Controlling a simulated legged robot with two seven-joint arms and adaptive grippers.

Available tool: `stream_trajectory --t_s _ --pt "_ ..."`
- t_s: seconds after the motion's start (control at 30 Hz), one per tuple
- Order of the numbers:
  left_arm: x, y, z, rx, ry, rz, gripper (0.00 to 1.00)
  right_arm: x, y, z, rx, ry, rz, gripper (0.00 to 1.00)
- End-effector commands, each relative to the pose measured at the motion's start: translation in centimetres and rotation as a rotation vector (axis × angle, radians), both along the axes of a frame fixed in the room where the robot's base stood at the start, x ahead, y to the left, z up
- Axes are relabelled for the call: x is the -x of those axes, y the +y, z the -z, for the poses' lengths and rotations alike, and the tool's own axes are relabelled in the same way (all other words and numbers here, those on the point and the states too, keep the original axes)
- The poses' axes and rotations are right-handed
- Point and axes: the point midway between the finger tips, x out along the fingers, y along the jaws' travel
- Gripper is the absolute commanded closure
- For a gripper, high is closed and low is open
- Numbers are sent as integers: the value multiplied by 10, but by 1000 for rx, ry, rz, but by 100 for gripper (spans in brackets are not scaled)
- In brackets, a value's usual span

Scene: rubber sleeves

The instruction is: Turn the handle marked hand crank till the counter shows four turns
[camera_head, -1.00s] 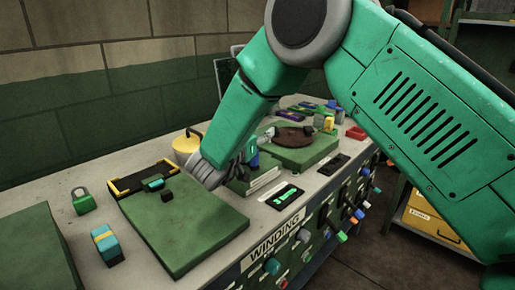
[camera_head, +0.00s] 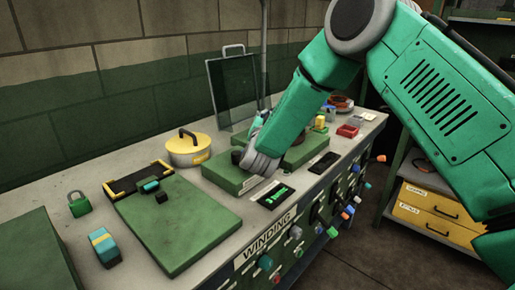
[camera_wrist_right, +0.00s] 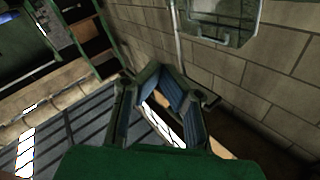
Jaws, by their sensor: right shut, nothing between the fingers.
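My right gripper (camera_head: 255,165) is shut and empty, low over the green block (camera_head: 222,178) on the bench. In the right wrist view its fingers (camera_wrist_right: 165,85) show with nothing between them. A black knob (camera_head: 237,156) stands just left of the gripper. I cannot tell whether they touch. A small black display (camera_head: 276,195) with green marks lies in front of the block. Its marks are too small to read. I cannot make out a hand crank label. My left gripper is out of view.
A yellow lidded pot (camera_head: 187,150) stands left of the green block. A green board (camera_head: 180,230), a padlock (camera_head: 79,206) and a teal and yellow block (camera_head: 104,246) lie at the left. Coloured knobs (camera_head: 296,232) line the bench front. A clear panel (camera_head: 233,92) stands behind.

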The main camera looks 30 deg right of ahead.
Motion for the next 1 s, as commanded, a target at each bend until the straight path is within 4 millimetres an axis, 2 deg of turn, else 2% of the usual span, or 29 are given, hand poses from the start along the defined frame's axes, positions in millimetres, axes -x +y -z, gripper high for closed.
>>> stream_trajectory --t_s 0.03,0.1,0.27,0.37,0.5,0.6,0.73,0.87,1.0 --pt "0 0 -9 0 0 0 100 1 -12 2 -49 -33 -55 100" --pt "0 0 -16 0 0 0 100 1 -22 9 -127 -87 -154 100" --pt "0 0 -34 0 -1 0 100 18 -36 32 -378 -173 -404 100" --pt "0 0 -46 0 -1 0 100 40 -37 49 -564 -195 -554 100" --pt "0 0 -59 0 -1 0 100 81 -31 72 -837 -186 -727 100" --pt "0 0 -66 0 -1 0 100 109 -25 84 -1001 -165 -813 100" --pt "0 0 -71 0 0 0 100 134 -17 95 -1138 -136 -876 100" --pt "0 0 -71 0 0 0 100 141 -13 98 -1188 -122 -902 100" --pt "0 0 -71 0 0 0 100 128 -7 99 -1189 -119 -905 100"
